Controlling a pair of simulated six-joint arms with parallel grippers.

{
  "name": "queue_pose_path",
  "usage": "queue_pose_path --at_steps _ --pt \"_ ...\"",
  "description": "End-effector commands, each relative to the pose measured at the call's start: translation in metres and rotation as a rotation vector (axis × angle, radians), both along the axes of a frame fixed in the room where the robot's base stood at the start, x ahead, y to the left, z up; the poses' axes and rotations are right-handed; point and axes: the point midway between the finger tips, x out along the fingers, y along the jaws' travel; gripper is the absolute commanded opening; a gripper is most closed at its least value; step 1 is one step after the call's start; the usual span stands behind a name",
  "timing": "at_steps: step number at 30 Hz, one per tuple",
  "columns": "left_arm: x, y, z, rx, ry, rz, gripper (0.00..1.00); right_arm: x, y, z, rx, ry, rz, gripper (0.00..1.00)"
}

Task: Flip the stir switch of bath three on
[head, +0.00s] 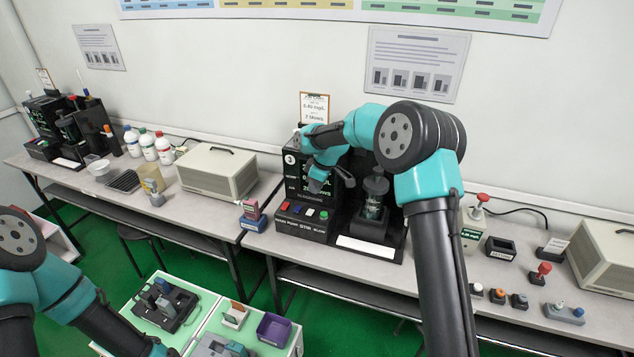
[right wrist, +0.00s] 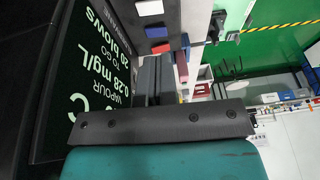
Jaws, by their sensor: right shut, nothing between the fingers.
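Bath three (head: 292,188) is a black unit marked 3 with a lit readout, mid-bench in the head view. Its low front box (head: 303,224) carries a row of small red, blue, green and white controls, with a STIR label on the face below. The stir switch's position is too small to tell. My right gripper (head: 317,184) is shut and empty, in front of the readout and above the controls. The right wrist view shows its dark fingers (right wrist: 152,80) beside the readout screen (right wrist: 90,85), apart from the blue control (right wrist: 156,32).
A glass vessel in a black holder (head: 373,205) stands right of the readout, near my right arm. A red-and-blue block (head: 252,218) and a beige box (head: 217,172) stand to the left. Small coloured knobs (head: 519,300) sit at the right.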

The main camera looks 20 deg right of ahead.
Motion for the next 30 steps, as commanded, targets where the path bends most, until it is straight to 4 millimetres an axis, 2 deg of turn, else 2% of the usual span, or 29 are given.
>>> queue_pose_path --at_steps 6,15,21,30 --pt "0.000 0.000 0.000 0.000 0.000 0.000 0.43 0.005 0.010 -0.038 0.000 0.003 0.001 0.00" --pt "0.000 0.000 0.000 0.000 0.000 0.000 0.43 0.005 0.016 -0.082 -0.001 0.002 -0.001 0.00" --pt "0.000 0.000 0.000 0.000 0.000 0.000 0.43 0.004 0.017 -0.094 0.000 -0.001 -0.001 0.00" --pt "0.000 0.000 0.000 0.000 0.000 0.000 0.43 0.004 0.017 -0.095 0.000 -0.001 -0.001 0.00"
